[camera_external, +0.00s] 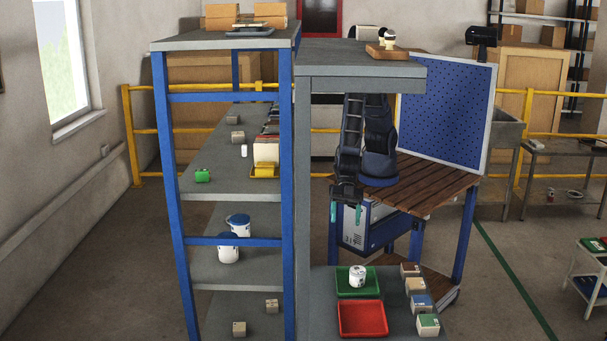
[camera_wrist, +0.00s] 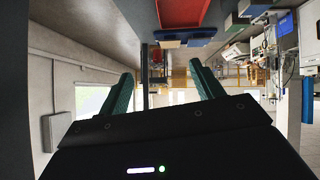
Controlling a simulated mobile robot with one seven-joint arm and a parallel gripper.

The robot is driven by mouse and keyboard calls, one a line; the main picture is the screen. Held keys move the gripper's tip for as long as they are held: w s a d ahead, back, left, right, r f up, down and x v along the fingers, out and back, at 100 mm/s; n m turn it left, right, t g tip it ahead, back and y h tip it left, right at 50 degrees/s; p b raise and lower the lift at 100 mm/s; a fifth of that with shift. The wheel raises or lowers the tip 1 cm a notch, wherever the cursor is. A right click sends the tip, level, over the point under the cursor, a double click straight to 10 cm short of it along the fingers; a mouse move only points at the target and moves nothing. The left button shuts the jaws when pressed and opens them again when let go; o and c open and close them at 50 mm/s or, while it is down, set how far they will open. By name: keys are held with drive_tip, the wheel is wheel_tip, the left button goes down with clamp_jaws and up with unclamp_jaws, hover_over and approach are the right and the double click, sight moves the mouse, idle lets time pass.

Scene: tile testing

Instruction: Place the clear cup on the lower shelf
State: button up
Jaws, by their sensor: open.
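I cannot make out a clear cup in either view. A white cup-like container with dark marks (camera_external: 357,276) stands in a green tray (camera_external: 372,291) on the lower grey shelf (camera_external: 400,324); it does not look clear. My gripper (camera_external: 346,213) hangs below the upper grey shelf (camera_external: 362,68), above and behind the lower shelf. Its teal fingers are apart with nothing between them. In the wrist view my gripper (camera_wrist: 162,85) is also open and empty, and the scene looks upside down.
A red tray (camera_external: 362,319) lies in front of the green tray, with several small boxes (camera_external: 415,286) to the right. A blue-framed rack (camera_external: 287,180) stands left, holding white containers (camera_external: 228,252). A wooden-topped bench (camera_external: 430,186) and blue pegboard (camera_external: 448,110) stand behind.

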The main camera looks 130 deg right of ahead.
sight(400, 297)
drive_tip(key=a+f+y, duration=0.1)
drive_tip(key=a+f, duration=0.1)
drive_tip(key=f, duration=0.1)
drive_tip(key=s+a+f+n+y, duration=0.1)
drive_tip(key=a+f, duration=0.4)
drive_tip(key=a, duration=0.1)
drive_tip(key=shift+s+a+f+g+y, duration=0.15)
drive_tip(key=shift+s+f+g+y, duration=0.25)
drive_tip(key=s+a+f+y, duration=0.1)
drive_tip(key=a+f, duration=0.1)
drive_tip(key=s+a+f, duration=0.1)
drive_tip(key=a+f, duration=0.1)
drive_tip(key=s+a+f+n+g+y, duration=0.1)
drive_tip(key=a+f, duration=0.1)
drive_tip(key=shift+s+f+y, duration=0.3)
drive_tip(key=shift+f, duration=0.05)
drive_tip(key=x, duration=1)
drive_tip(key=shift+w+a+f, duration=0.15)
drive_tip(key=shift+w+a, duration=0.05)
drive_tip(key=c, duration=0.7)
drive_tip(key=shift+c, duration=0.2)
